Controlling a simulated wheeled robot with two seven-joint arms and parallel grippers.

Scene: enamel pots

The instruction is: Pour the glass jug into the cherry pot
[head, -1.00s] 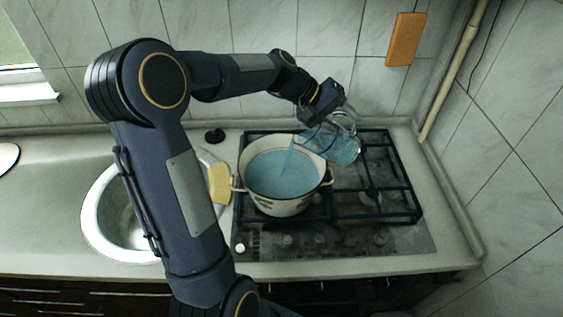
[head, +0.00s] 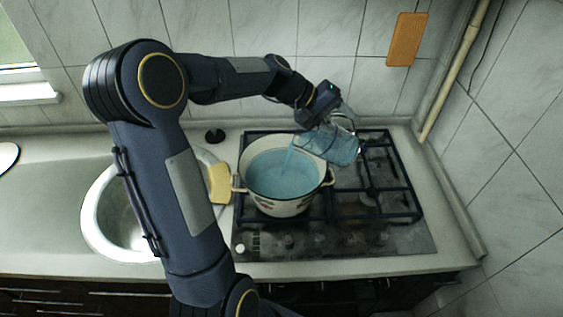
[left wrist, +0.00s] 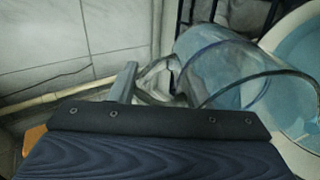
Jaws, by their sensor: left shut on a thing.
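The glass jug (head: 333,146) is tilted over the right rim of the cherry pot, with its mouth toward the left. Blue liquid is in it, and a thin blue stream falls into the pot. The cherry pot (head: 283,207) is white enamel with red marks and two handles, stands on the stove and holds a lot of blue liquid. My left gripper (head: 332,106) is shut on the jug's handle, above and right of the pot. In the left wrist view the clear jug (left wrist: 225,75) lies beyond the gripper (left wrist: 145,85), with the pot (left wrist: 298,155) at the right edge. My right gripper is not seen.
The black stove grate (head: 388,212) has free room right of the pot. A round sink (head: 97,222) and a yellow sponge (head: 219,184) are to the left. The tiled wall stands close behind, with an orange board (head: 406,39) and a pipe (head: 455,70).

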